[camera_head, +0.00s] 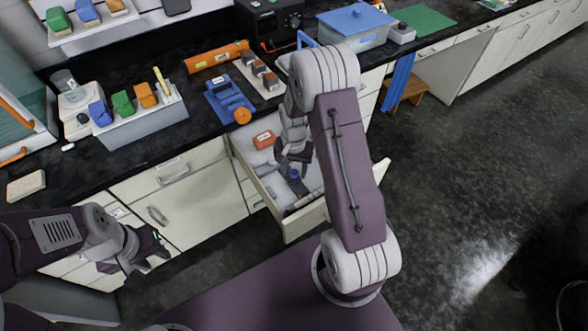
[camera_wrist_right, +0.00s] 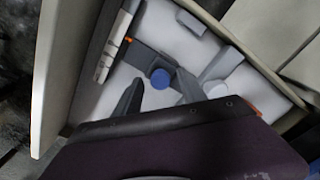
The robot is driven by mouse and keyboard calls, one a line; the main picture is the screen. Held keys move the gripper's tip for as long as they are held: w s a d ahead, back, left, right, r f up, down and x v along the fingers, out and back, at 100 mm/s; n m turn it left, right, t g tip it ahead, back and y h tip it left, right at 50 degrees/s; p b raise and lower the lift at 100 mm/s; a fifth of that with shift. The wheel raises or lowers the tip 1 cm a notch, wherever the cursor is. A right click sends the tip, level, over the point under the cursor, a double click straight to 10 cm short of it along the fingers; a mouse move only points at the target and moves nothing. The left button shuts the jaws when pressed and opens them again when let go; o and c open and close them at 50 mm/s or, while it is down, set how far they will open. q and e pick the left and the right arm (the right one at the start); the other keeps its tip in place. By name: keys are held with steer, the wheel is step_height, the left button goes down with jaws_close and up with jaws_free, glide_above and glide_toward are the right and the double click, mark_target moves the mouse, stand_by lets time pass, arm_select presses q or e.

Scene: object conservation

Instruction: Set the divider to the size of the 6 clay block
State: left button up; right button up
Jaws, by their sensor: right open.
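My right gripper (camera_head: 294,158) is open and points down into the open drawer; its two dark fingers also show in the right wrist view (camera_wrist_right: 158,95). A dark grey piece with a blue round knob (camera_wrist_right: 160,78) lies in the drawer between and just beyond the fingertips. It may be the divider, and the fingers partly hide it. Several small brownish blocks sit on a pale board (camera_head: 243,69) on the counter; I cannot read which one is the 6 clay block. My left gripper (camera_head: 145,250) hangs empty in front of the cabinets, its jaw opening unclear.
The open drawer (camera_head: 258,187) holds an orange labelled box (camera_head: 263,139) and pale blocks. A blue tool with an orange knob (camera_head: 242,116), an orange level (camera_head: 216,57) and a grey rack (camera_head: 142,120) stand on the black counter.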

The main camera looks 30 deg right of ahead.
jaws_close()
stand_by(1.4)
